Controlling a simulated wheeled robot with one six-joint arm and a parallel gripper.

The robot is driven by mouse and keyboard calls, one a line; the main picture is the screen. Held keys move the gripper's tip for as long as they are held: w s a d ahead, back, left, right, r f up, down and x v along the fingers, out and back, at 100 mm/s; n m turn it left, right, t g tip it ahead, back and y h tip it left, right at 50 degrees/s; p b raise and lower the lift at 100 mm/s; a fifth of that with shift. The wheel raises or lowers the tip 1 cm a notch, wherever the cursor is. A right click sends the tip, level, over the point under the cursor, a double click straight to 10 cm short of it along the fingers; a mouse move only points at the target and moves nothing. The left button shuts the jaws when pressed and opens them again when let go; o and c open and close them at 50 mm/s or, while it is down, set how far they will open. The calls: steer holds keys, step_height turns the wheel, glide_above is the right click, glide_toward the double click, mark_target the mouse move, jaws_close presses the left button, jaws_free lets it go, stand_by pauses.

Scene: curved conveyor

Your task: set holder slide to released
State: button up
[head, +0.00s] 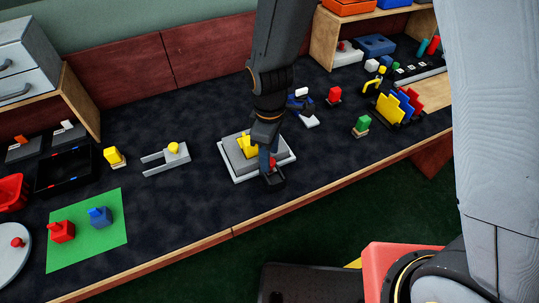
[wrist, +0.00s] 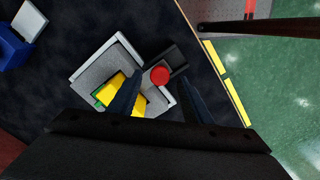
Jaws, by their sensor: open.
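The holder is a grey block on a white-edged plate (head: 235,172), and it also shows in the wrist view (wrist: 92,72). A yellow piece (head: 247,146) sits in it, with a bit of green beside it in the wrist view. A round red knob (wrist: 159,75) is at the holder's edge, beside a dark flat part (wrist: 174,57); the knob is partly visible in the head view (head: 272,162). My gripper (head: 267,166) is open above this edge, with the knob between its fingers in the wrist view (wrist: 161,84). I cannot tell whether they touch it. My arm hides part of the holder.
A grey fork-shaped fixture with a yellow knob (head: 172,150) is to the left. Clear dark tabletop lies left of the holder.

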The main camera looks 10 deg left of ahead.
steer(key=shift+f, duration=0.75)
